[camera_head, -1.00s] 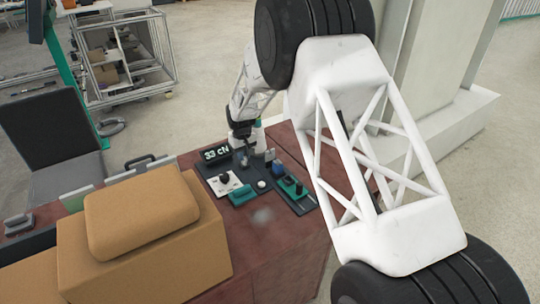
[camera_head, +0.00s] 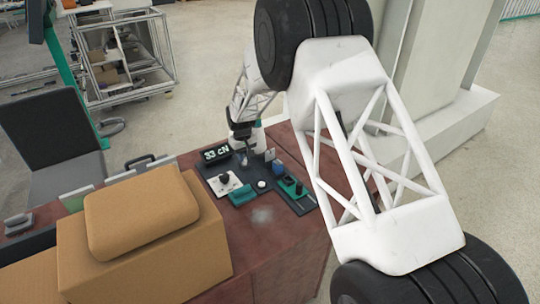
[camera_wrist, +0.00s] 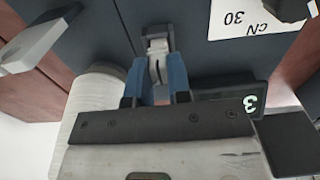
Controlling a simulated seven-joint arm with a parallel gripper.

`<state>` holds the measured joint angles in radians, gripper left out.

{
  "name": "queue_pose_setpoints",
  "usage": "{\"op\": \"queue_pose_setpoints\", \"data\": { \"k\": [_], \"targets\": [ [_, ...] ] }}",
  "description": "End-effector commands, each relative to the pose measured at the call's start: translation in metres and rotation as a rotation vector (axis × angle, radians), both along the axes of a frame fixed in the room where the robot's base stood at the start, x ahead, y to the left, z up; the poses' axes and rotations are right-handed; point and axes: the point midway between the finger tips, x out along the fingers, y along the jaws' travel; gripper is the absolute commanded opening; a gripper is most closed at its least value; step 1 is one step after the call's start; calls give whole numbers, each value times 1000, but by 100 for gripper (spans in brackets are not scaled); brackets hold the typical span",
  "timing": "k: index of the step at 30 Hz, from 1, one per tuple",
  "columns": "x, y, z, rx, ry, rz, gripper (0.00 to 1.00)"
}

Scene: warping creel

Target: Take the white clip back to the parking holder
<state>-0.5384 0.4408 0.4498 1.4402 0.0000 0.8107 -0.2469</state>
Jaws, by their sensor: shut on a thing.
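My gripper (camera_wrist: 158,85) has blue fingers shut on the white clip (camera_wrist: 157,50), which is small and pale and sits between the fingertips in the wrist view. A dark bracket (camera_wrist: 156,31) is right at the clip's far end. I cannot tell if the clip touches it or sits in it, nor if it is the parking holder. In the head view my gripper (camera_head: 244,148) is low over the rear part of the dark panel (camera_head: 215,170), and the clip is too small there to make out clearly.
A pale cylinder (camera_wrist: 92,105) stands close beside my gripper. An orange padded box (camera_head: 145,245) is at the front left.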

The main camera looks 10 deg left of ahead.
Motion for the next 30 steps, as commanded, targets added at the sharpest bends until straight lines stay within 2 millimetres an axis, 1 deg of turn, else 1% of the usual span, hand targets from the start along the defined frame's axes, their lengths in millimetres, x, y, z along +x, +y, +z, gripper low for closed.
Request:
{"op": "queue_pose_setpoints", "data": {
  "k": [5,6,8,9,12,17,20,30],
  "targets": [
    [0,0,-2,0,0,0,0],
    [0,0,-2,0,0,0,20],
    [0,0,-2,0,0,0,29],
    [0,0,-2,0,0,0,35],
    [0,0,-2,0,0,0,48],
    [0,0,-2,0,0,0,48],
    [0,0,-2,0,0,0,60],
    [0,0,0,0,0,0,61]
  ]
}}
